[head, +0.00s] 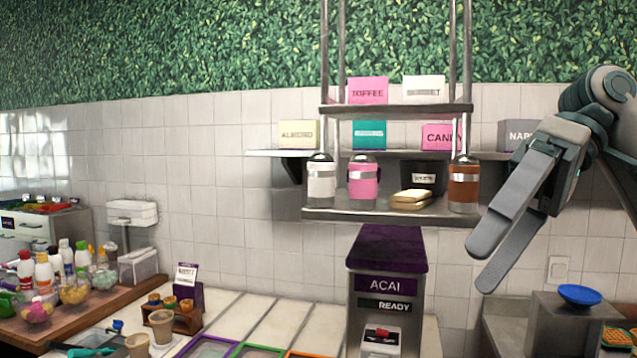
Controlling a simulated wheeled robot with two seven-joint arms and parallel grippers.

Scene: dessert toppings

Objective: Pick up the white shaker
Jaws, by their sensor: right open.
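The white shaker (321,181) stands upright at the left end of the lowest hanging metal shelf, with a dark, shiny domed top. A pink shaker (363,181) stands just right of it, and a brown shaker (463,184) stands at the shelf's right end. My right gripper (482,262) is at the right, its two long grey fingers apart and pointing down and left. It is empty, in front of and right of the shelf, well away from the white shaker. My left gripper does not show.
The metal shelf (400,215) also holds a black box and a tan stack between the shakers. A purple-topped acai machine (388,285) stands below it. Blue bowl (579,295) sits on a grey box at right. Bottles and bowls crowd the left counter.

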